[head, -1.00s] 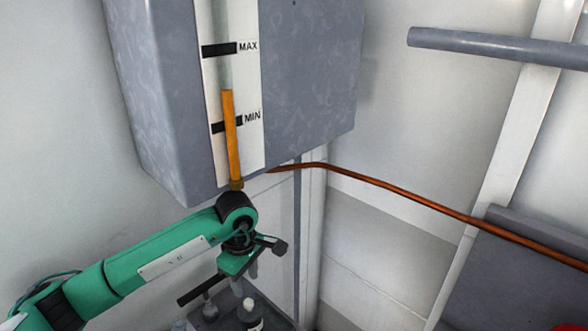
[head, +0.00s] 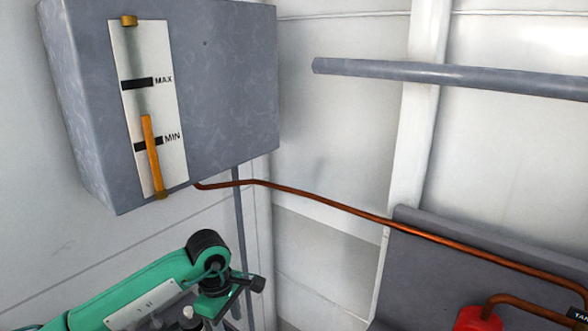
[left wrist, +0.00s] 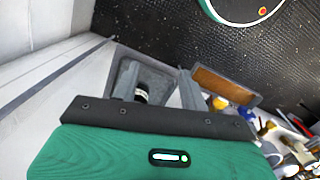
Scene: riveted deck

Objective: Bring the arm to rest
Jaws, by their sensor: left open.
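My left arm (head: 140,300) is green with a dark wrist joint and reaches in from the lower left in the head view. Its gripper (head: 232,290) hangs downward at the bottom of that view, below the grey tank and clear of it. The fingertips are hard to make out there. In the left wrist view the left gripper (left wrist: 158,80) shows two grey fingers set apart on a black bar, with nothing held between them. A dark bottle with a white band (left wrist: 141,94) shows beyond the fingers in a grey tray (left wrist: 155,76). My right gripper is out of view.
A grey tank (head: 228,90) hangs on the wall, its amber gauge column (head: 152,155) topping out above MIN. A copper pipe (head: 330,203) runs right, under a grey pipe (head: 450,73). A red object (head: 476,319) is lower right. Several small items (left wrist: 285,135) clutter the wrist view's right.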

